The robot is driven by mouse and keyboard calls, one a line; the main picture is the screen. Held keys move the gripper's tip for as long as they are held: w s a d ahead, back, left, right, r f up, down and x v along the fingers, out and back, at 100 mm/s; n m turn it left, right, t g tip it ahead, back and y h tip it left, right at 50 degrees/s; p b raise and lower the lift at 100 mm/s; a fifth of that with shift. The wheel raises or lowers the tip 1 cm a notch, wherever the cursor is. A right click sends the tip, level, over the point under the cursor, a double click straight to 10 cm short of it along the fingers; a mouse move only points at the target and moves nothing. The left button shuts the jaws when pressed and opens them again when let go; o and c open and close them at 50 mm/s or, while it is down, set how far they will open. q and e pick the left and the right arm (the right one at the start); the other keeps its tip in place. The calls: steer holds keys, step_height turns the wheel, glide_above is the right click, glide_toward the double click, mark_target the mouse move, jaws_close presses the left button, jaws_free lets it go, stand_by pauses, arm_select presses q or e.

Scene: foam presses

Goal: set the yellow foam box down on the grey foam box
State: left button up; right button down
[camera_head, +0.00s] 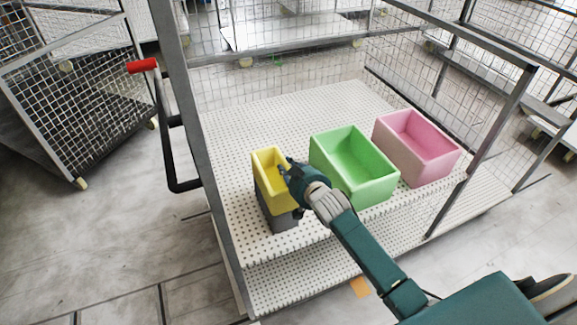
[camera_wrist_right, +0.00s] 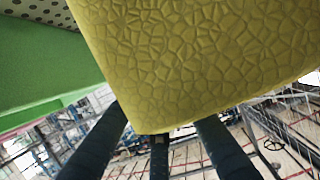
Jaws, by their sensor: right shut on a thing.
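The yellow foam box (camera_head: 265,188) is open-topped and upright at the left of the shelf in the head view. Its patterned wall (camera_wrist_right: 190,65) fills much of the right wrist view. The grey foam box (camera_head: 277,221) shows directly below it, mostly covered by it. I cannot tell whether the two touch. My right gripper (camera_head: 288,172) is shut on the yellow box at its right wall. Its dark fingers (camera_wrist_right: 158,140) show at the bottom of the right wrist view. My left gripper is not in view.
A green foam box (camera_head: 375,188) stands close to the right of my gripper, and a pink foam box (camera_head: 402,158) stands beyond it. They are on a white perforated shelf (camera_head: 230,130) with metal posts and mesh sides. The shelf behind the boxes is clear.

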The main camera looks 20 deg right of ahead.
steer(key=c, duration=1.5)
jaws_free()
steer(key=shift+s, duration=0.1)
steer(key=v, duration=1.1)
steer(key=shift+s+d+r, duration=0.1)
steer(key=shift+s+r, duration=0.1)
steer(key=shift+s, duration=0.15)
